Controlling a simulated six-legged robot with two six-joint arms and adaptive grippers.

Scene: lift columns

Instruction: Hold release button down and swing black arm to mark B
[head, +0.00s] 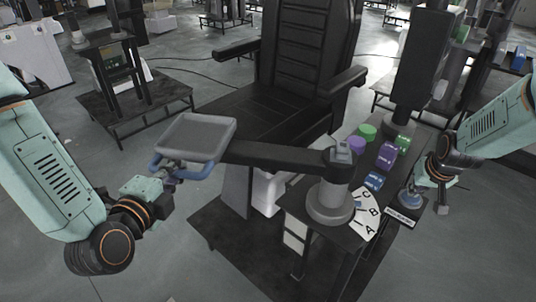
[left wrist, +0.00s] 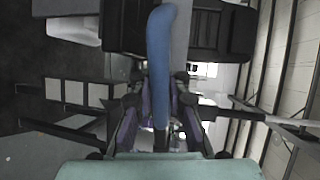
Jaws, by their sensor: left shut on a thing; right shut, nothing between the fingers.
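The black arm (head: 275,155) runs left from a grey pivot post (head: 330,203) and carries a grey tray (head: 197,135) with a blue handle (head: 198,172). My left gripper (head: 170,174) is shut on the blue handle, which also stands between its fingers in the left wrist view (left wrist: 161,50). A white fan-shaped scale (head: 366,222) with marks A, B and C lies beside the post. A small blue pointer seems to show at the scale's inner edge near C and B. My right gripper (head: 411,190) is shut, low over the round blue release button (head: 410,203); I cannot tell whether it touches.
A black chair (head: 307,60) stands behind the arm. Green, purple and blue blocks (head: 387,155) and round pieces sit on the dark table right of the post. A tall black column (head: 424,75) rises behind them. Open floor lies at the front left.

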